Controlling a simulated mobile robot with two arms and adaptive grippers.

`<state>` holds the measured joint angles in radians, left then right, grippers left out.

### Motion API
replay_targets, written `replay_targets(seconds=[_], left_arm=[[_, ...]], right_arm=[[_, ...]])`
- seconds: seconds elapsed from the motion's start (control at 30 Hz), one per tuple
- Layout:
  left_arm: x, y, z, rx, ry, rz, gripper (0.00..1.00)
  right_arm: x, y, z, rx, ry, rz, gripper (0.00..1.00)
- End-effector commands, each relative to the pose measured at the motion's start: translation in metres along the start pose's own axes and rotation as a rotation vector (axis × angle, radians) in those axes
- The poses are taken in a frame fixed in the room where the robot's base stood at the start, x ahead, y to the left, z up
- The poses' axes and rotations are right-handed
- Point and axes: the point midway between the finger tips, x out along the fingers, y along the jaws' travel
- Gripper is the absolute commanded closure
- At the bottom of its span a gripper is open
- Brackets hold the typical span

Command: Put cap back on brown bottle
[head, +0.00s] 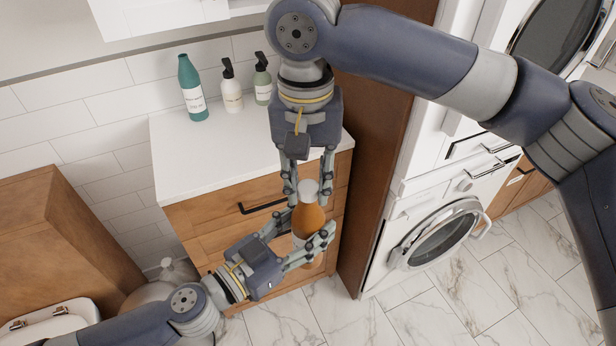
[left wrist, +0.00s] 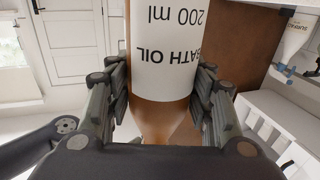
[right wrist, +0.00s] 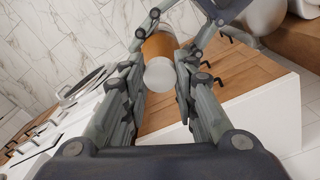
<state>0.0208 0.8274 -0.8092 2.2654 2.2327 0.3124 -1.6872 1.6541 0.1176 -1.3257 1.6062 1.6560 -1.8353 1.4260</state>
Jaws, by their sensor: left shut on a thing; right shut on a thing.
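The brown bottle (head: 309,221) stands roughly upright in the air in front of the wooden cabinet. My left gripper (head: 309,232) is shut around its body; the left wrist view shows the white bath oil label (left wrist: 168,55) between the fingers. The white cap (head: 308,190) is at the top of the bottle, in line with it. My right gripper (head: 308,196) points down from above and is shut on the cap. In the right wrist view the cap (right wrist: 160,75) sits between the fingers, over the brown bottle (right wrist: 160,44). I cannot tell whether the cap is seated on the neck.
A white counter (head: 200,160) on the wooden cabinet carries a teal bottle (head: 192,90) and two pump bottles (head: 231,90) at the back. A washing machine (head: 435,235) stands to the right. A toilet (head: 50,320) is at lower left. The counter's front is clear.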

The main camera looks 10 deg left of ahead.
Motion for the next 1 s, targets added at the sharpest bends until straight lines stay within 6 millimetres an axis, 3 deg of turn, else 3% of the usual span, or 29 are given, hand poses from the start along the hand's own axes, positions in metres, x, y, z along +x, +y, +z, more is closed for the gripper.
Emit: replay_targets(seconds=[0.67,0.7,0.77,1.0], left_arm=[[0.000,0.000,-0.002,0.001,0.003,0.000,0.94],[0.000,0.000,-0.002,0.001,0.003,0.000,1.00],[0.000,0.000,-0.002,0.001,0.003,0.000,1.00],[0.000,0.000,-0.002,0.001,0.003,0.000,1.00]], right_arm=[[0.011,0.000,0.000,-0.001,0.000,0.001,0.81],[0.012,0.000,0.000,-0.001,0.001,0.001,0.81],[0.011,0.000,0.000,0.003,0.001,0.001,0.81],[0.012,-0.001,0.000,0.234,-0.004,0.001,0.81]])
